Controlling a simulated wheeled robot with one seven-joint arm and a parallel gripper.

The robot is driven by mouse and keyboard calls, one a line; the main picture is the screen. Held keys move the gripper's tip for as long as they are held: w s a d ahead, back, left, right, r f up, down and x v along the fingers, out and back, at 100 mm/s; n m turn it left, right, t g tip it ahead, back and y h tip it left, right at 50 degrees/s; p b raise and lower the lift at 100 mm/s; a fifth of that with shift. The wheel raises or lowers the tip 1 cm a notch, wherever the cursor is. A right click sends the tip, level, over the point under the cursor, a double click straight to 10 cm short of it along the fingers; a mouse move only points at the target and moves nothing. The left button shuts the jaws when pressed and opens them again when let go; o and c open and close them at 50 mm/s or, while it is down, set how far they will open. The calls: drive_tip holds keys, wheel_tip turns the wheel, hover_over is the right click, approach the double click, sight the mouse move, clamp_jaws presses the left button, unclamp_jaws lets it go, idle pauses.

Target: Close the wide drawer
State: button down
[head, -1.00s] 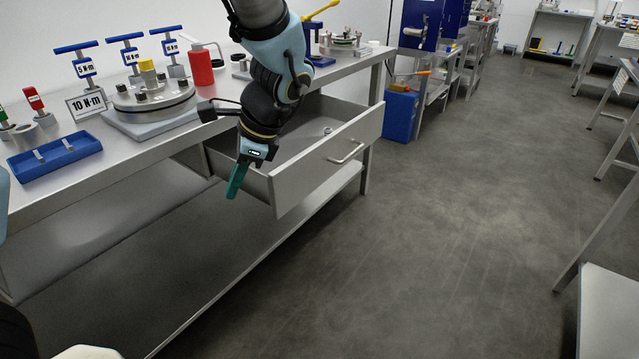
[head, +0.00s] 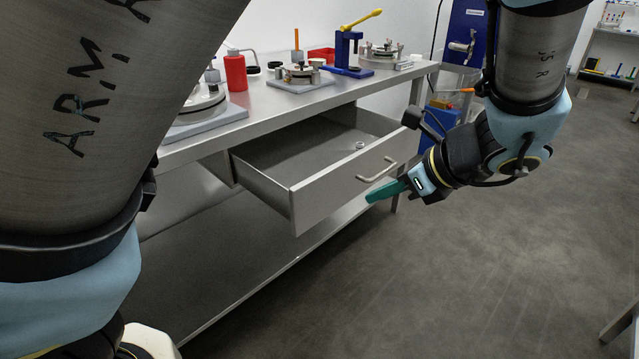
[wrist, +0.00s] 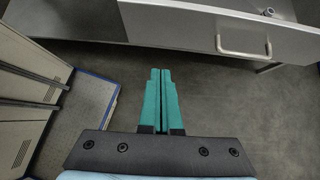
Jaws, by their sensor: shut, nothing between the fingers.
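The wide drawer (head: 335,196) is pulled out from under the steel workbench, its front panel facing right and toward me. A bar handle (head: 377,169) is on its front, and a small round metal part (head: 360,145) lies inside. My gripper (head: 372,198) has teal fingers, shut and empty. In the head view it is in front of the drawer face, just below and right of the handle. In the wrist view, my gripper (wrist: 160,72) points toward the drawer front (wrist: 200,30), with the handle (wrist: 243,45) to the right of the fingertips and a visible gap of floor between.
The workbench top (head: 262,108) holds a red bottle (head: 235,73), a blue press (head: 347,55) and metal fixtures. A lower shelf (head: 235,255) runs beneath. A blue box stands behind my arm. Grey floor to the right is open. Cabinets (wrist: 22,85) show at left in the wrist view.

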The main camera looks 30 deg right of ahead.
approach(324, 203)
wheel_tip(324, 203, down, 4)
drive_tip(key=w, duration=0.1)
drive_tip(key=w+a+p, duration=0.1)
drive_tip(key=shift+w, duration=0.4)
drive_tip(key=shift+w+a+f, duration=0.1)
drive_tip(key=shift+w, duration=0.45)
drive_tip(key=w+a, duration=0.2)
drive_tip(key=w, duration=0.5)
drive_tip(key=w+a+p, duration=0.1)
drive_tip(key=w+a, duration=0.1)
drive_tip(key=w, duration=0.6)
drive_tip(key=w+a, duration=0.2)
drive_tip(key=w, duration=0.6)
drive_tip(key=shift+w+p, duration=0.15)
drive_tip(key=shift+p, duration=0.25)
drive_tip(key=shift+w+a, duration=0.1)
drive_tip(key=shift+w, duration=0.1)
